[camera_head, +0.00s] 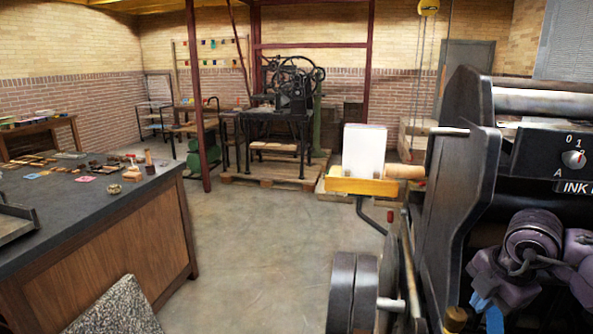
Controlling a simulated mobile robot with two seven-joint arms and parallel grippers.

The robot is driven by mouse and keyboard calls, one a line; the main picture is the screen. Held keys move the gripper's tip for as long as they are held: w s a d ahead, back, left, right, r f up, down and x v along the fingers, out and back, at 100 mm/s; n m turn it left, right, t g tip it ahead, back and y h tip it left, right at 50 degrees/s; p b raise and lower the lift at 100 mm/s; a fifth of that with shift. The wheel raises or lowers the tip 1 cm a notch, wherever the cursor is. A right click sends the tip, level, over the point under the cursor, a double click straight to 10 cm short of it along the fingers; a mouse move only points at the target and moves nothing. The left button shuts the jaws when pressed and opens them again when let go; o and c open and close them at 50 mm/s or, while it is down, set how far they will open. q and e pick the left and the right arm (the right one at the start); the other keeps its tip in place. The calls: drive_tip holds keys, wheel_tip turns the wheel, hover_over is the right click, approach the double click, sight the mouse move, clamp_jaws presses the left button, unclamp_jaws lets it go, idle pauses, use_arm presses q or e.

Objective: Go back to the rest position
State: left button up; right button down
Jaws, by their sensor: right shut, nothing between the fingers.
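My right arm, purple and dark, shows at the lower right in the head view, in front of a large dark press (462,160). My right gripper (487,311) hangs low there, with blue parts at its end, near the press's lower side. It is shut and holds nothing. I cannot tell whether it touches the press. My left gripper is not in view.
The press has a control panel (545,158) with a knob, and rollers (353,290) low on its left. A counter (75,210) with small pieces stands left; a speckled slab (115,308) is below. An older press (290,100) stands behind. The middle floor (270,240) is clear.

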drive_tip(key=s+a+f+n+t+y, duration=0.1)
drive_tip(key=s+a+f+y, duration=0.2)
drive_tip(key=a+y, duration=0.55)
drive_tip(key=s+a+f+y, duration=0.2)
drive_tip(key=s+a+y, duration=0.2)
drive_tip(key=a+y, duration=0.4)
drive_tip(key=s+d+f+m+t+h, duration=0.2)
drive_tip(key=d+f+m+t+h, duration=0.6)
drive_tip(key=f+m+t+h, duration=0.75)
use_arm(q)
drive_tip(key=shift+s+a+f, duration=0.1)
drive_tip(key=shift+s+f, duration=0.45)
use_arm(e)
drive_tip(key=s+d+f+m+g+h, duration=0.2)
drive_tip(key=s+f+m+g, duration=0.4)
drive_tip(key=s, duration=0.4)
wheel_tip(320, 180, down, 3)
drive_tip(key=shift+d+r+g, duration=0.1)
drive_tip(key=shift+d+g, duration=0.15)
drive_tip(key=shift+g, duration=0.6)
